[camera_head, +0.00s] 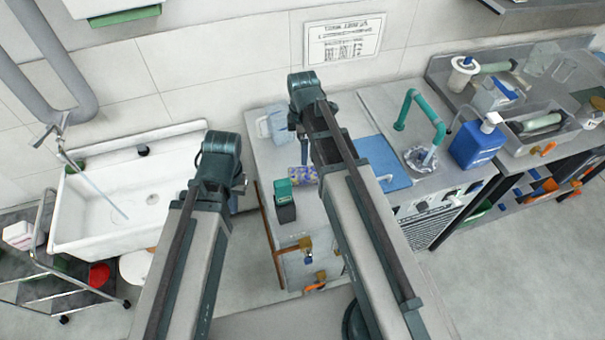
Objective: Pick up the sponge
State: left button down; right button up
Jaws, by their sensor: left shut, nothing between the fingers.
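I cannot tell for sure which thing is the sponge. A small blue, purple and yellow patterned item (303,176) lies on the grey counter (262,157), partly behind my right arm. A small green strip (97,163) lies on the sink's back left corner. My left gripper (238,184) is shut and empty, at the far end of my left arm, between the sink and the counter. It is apart from the patterned item and mostly hidden by the arm. My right gripper (304,150) is mostly hidden by its arm, above the counter near the patterned item; its fingers are unclear.
A dark container with a green top (286,200) stands at the counter's front left. A pale jug (273,124) stands at the back. A white sink (135,195) is left. A teal tap (425,115) and blue bottle (474,145) are right. Floor is clear at lower right.

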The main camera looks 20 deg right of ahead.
aim_at(303, 173)
notch_tip(303, 173, down, 8)
jog(key=b, duration=0.8)
jog(key=shift+f, duration=0.25)
notch_tip(303, 173, down, 5)
jog(key=b, duration=0.5)
jog(key=shift+s+f, duration=0.15)
jog(key=c, duration=1.3)
jog(key=shift+o, duration=0.2)
jog(key=shift+r, duration=0.2)
